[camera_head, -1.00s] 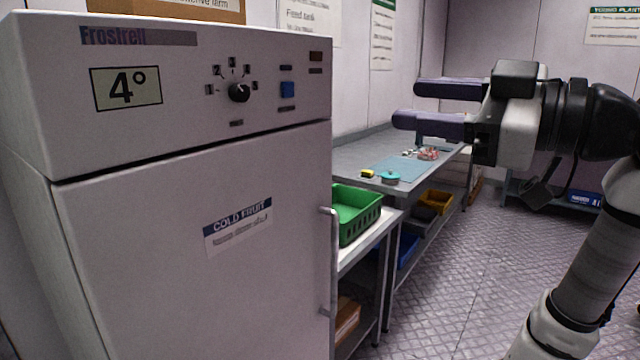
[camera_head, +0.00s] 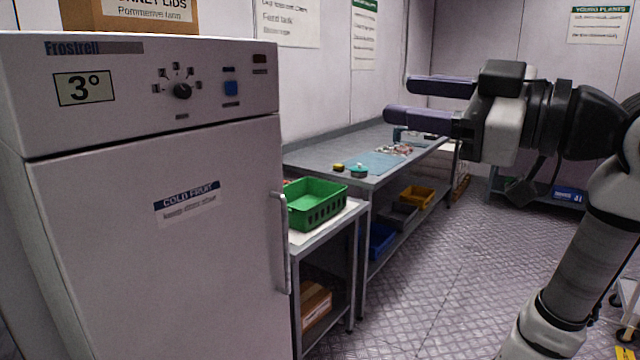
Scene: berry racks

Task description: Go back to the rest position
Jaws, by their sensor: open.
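My gripper (camera_head: 412,101) is on the right of the head view, its two purple fingers level, spread apart and pointing left. Nothing is between the fingers. It hangs in the air in front of the far end of the work table and the back wall, touching nothing that I can see. The white fridge (camera_head: 120,250) stands at the left with its door closed. Its display reads 3° and its knob (camera_head: 182,91) sits to the right of the display. The vertical door handle (camera_head: 281,243) is at the door's right edge.
A green crate (camera_head: 318,216) stands on a low bench right of the fridge. The grey work table (camera_head: 310,158) behind it bears a blue mat (camera_head: 372,164) and small items. A cardboard box (camera_head: 130,18) is on the fridge. The metal floor (camera_head: 430,270) at centre right is clear.

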